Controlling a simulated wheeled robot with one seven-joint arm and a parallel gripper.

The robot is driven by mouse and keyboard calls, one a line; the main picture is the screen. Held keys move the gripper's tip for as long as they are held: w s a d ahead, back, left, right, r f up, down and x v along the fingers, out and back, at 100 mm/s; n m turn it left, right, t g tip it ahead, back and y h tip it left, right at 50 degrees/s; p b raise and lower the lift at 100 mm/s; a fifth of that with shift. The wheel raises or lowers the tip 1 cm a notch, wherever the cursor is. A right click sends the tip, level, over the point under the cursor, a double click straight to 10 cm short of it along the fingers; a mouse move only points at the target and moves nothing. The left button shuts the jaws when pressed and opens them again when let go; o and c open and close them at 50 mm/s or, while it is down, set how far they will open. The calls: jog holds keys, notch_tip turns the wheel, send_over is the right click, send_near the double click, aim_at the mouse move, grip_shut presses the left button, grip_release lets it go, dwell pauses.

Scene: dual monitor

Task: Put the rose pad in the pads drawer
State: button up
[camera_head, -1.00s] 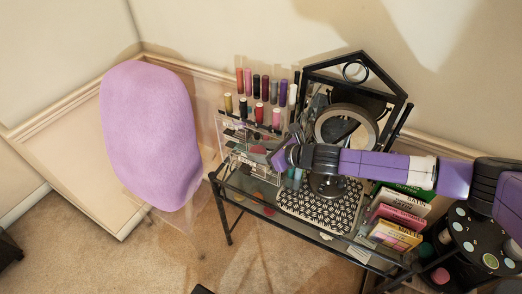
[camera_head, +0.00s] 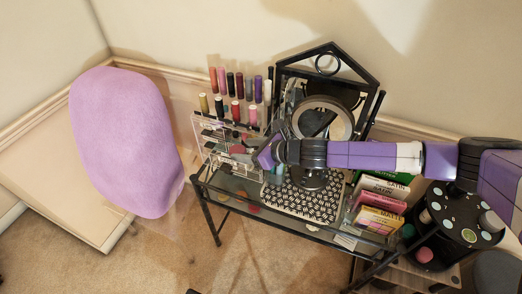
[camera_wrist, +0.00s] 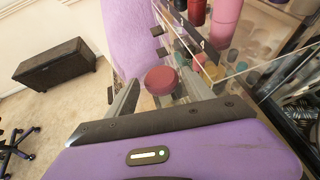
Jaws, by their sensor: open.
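A round rose-coloured pad (camera_wrist: 160,80) shows in the wrist view, in front of my gripper and between its two spread fingers. I cannot tell whether either finger touches it. My gripper (camera_head: 254,158) is open, at the right side of the clear acrylic organizer (camera_head: 212,158) in the head view. The organizer stands at the left end of the glass-topped table and has clear drawers below its top. Its clear panels also show at the upper right in the wrist view (camera_wrist: 240,78). Which drawer is the pads drawer, and how far it is open, I cannot tell.
Lipsticks and bottles (camera_head: 235,88) stand on the organizer. A black-framed mirror (camera_head: 325,75) and a round mirror (camera_head: 322,118) stand behind my arm. A patterned mat (camera_head: 305,204), boxes (camera_head: 378,205) and a purple chair (camera_head: 125,140) are close by. Carpet is free in front.

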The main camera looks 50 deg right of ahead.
jog(key=b+v, duration=0.1)
jog(key=v, duration=0.9)
jog(key=s+a+f+m+g, duration=0.1)
jog(key=s+a+f+m, duration=0.15)
jog(key=s+m, duration=0.75)
jog(key=s+a+f+m, duration=0.2)
jog(key=s+f+m, duration=0.3)
jog(key=s, duration=0.9)
jog(key=s+a+r+m+t, duration=0.1)
jog(key=s+a+r+m, duration=0.2)
jog(key=s+a+m, duration=0.55)
jog(key=w+a+r+m+t+h, duration=0.2)
jog(key=a+r+m, duration=0.5)
jog(key=m, duration=0.8)
jog(key=shift+r+t, duration=0.4)
jog(key=shift+r, duration=0.1)
